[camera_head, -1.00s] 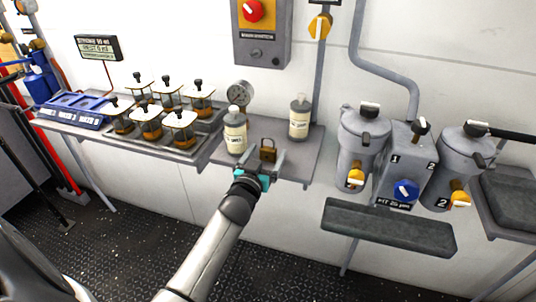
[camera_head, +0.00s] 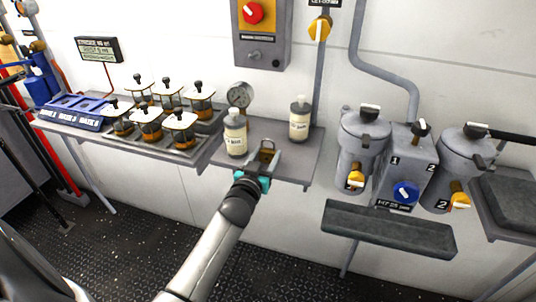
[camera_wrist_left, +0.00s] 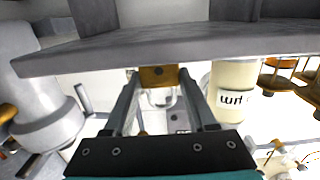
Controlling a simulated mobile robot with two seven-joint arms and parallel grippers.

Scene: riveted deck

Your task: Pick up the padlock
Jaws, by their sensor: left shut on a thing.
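The brass-coloured padlock (camera_head: 267,152) is at the shelf, between two pale bottles. It also shows small at the fingertips in the left wrist view (camera_wrist_left: 158,77). My left gripper (camera_head: 266,158) reaches in from the front edge and is shut on the padlock, with one finger on each side. The fingers hide part of its body in the head view. I cannot tell whether the padlock still touches the shelf. My right gripper is not in view.
One labelled bottle (camera_head: 235,135) stands close left of the gripper, another (camera_head: 299,120) at the back right. A gauge (camera_head: 239,95) is behind. Lidded jars (camera_head: 150,128) stand on a tray to the left. Grey filter housings (camera_head: 362,145) are right. The shelf's right front (camera_head: 298,165) is clear.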

